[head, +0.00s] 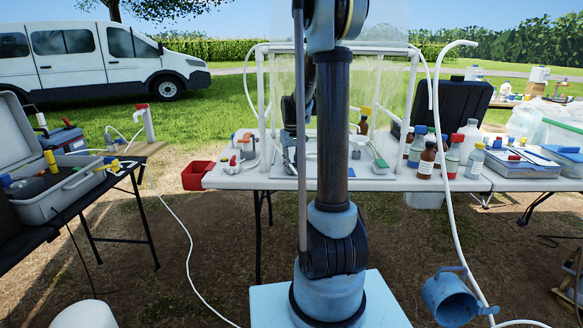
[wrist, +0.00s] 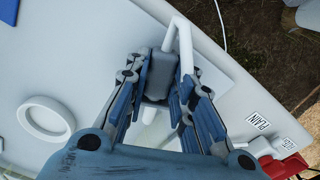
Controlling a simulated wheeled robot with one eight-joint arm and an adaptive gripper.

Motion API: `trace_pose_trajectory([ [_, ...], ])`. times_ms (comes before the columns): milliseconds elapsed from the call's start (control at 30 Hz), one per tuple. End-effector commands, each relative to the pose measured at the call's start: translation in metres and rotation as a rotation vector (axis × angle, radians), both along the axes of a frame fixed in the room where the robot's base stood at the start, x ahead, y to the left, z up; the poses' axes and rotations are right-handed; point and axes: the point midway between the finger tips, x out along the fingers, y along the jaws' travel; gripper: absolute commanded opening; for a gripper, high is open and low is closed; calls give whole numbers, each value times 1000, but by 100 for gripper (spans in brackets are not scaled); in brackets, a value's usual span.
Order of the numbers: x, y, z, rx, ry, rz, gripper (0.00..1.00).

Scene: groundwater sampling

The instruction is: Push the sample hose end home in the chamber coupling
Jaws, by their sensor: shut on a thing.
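My gripper (wrist: 162,82) is shut around a dark grey block (wrist: 158,76), which I take to be the grip of the sample hose end. A bent white tube (wrist: 181,34) rises beside the block and comes down by the right finger. The chamber coupling cannot be made out, and how far the hose end sits in it is hidden by the fingers and the block. In the head view my gripper (head: 289,158) is low over the white table (head: 385,182), largely hidden behind my arm.
A white ring (wrist: 45,117) lies left of my gripper. Labels, one reading PLAIN (wrist: 259,122), and a red bin (head: 197,175) are at the table edge. Several bottles (head: 427,160) crowd the table's right side. A clear-sheeted white frame (head: 413,85) stands over the table.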

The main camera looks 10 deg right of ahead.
Motion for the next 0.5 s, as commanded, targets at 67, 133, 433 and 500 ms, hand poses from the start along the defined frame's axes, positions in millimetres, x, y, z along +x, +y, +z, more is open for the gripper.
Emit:
trace_pose_trajectory([
  [67, 0, 0, -1, 0, 0, 0, 1],
  [133, 0, 0, -2, 0, 0, 0, 1],
  [433, 0, 1, -2, 0, 0, 2, 46],
  [500, 0, 1, -2, 0, 0, 2, 46],
])
